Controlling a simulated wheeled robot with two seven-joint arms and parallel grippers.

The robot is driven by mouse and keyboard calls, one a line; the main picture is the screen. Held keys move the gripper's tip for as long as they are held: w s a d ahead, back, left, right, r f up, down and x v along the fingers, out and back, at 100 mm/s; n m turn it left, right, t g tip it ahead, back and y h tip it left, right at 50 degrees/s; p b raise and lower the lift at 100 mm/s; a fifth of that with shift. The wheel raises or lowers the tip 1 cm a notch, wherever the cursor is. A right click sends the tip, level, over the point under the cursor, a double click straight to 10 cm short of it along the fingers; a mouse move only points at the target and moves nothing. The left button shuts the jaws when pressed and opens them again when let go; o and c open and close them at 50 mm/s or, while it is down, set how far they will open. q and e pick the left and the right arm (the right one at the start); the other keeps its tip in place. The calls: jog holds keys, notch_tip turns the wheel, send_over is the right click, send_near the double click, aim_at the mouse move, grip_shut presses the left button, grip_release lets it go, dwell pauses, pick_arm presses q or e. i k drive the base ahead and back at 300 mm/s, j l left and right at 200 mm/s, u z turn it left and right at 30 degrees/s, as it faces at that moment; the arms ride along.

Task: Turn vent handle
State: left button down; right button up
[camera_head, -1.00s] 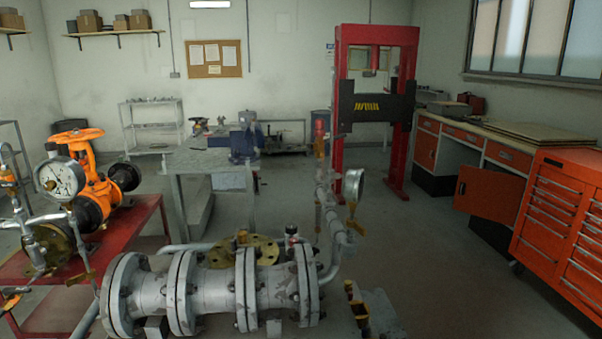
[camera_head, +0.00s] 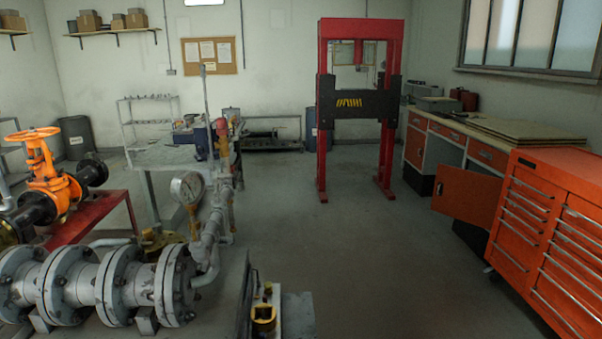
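I cannot tell for certain which part is the vent handle. A yellow handle-like part (camera_head: 193,222) sits just below a round pressure gauge (camera_head: 187,187) on the upright grey pipe (camera_head: 214,225). A red part (camera_head: 222,128) sits at the top of that pipe, with a thin upright rod (camera_head: 205,105) beside it. The pipe rises from the right end of a flanged grey pipe run (camera_head: 90,285) at the lower left. Neither of my grippers shows in the view, and nothing touches these parts.
An orange handwheel valve (camera_head: 45,180) stands on a red table (camera_head: 108,207) at left. A grey-and-yellow fixture (camera_head: 263,315) is low in the centre. A red press frame (camera_head: 322,150) stands behind, and an orange tool cabinet (camera_head: 540,230) at right. The floor between is clear.

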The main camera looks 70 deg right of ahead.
aim_at(235, 176)
jog(key=k+l, duration=0.15)
jog(key=l, duration=0.2)
jog(key=k+l+z, duration=0.1)
jog(key=l, duration=0.25)
jog(key=k+l, duration=0.2)
jog(key=l, duration=0.15)
jog(key=k+l+z, duration=0.1)
jog(key=l, duration=0.25)
